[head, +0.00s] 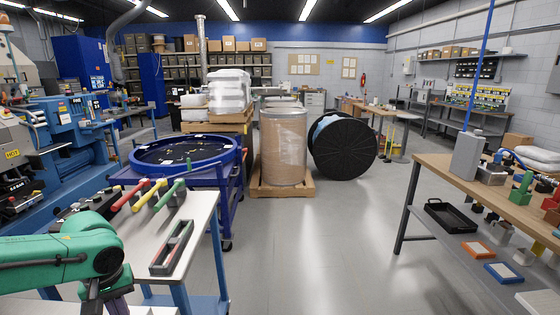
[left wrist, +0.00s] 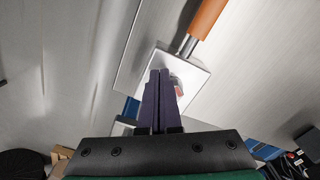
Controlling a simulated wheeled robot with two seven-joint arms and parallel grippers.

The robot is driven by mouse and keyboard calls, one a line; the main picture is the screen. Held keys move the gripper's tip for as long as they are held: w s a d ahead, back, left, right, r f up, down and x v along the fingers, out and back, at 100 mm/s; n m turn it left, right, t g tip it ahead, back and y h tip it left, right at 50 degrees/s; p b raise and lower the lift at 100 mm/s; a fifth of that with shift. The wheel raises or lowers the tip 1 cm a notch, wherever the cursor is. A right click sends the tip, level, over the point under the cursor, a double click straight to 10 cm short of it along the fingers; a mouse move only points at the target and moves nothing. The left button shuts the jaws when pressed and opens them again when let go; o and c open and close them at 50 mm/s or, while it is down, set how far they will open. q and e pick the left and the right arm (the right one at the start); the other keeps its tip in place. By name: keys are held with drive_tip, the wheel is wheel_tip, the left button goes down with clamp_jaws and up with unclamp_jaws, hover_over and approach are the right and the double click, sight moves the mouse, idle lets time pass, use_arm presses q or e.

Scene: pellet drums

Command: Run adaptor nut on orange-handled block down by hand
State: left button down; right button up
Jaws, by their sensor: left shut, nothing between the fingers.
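In the left wrist view, a pale metal block (left wrist: 199,78) with an orange handle (left wrist: 207,18) lies beyond my left gripper (left wrist: 160,72). My left gripper's dark purple fingers are shut together and empty. Their tips overlap the block in the picture; I cannot tell if they touch it. A small reddish part (left wrist: 179,91) shows just right of the fingers; the adaptor nut cannot be made out clearly. In the head view my green left arm reaches over the near table, and its fingertips are hidden. My right gripper is not seen.
The white table (head: 200,212) carries blocks with red (head: 125,197), yellow (head: 148,194) and green (head: 170,194) handles, and a long grey tray (head: 172,248). The floor between the table and the right bench is clear.

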use_arm(q)
drive_tip(key=shift+w+a+p, duration=0.35)
drive_tip(key=shift+a, duration=0.1)
idle(1.0)
drive_tip(key=shift+s+r, duration=0.1)
drive_tip(key=shift+s+a+p, duration=0.1)
drive_tip(key=shift+a+p, duration=0.1)
drive_tip(key=shift+p, duration=0.55)
drive_tip(key=shift+s+a+p, duration=0.2)
drive_tip(key=shift+a+p, duration=0.15)
drive_tip(key=shift+p, duration=0.4)
drive_tip(key=shift+a, duration=0.15)
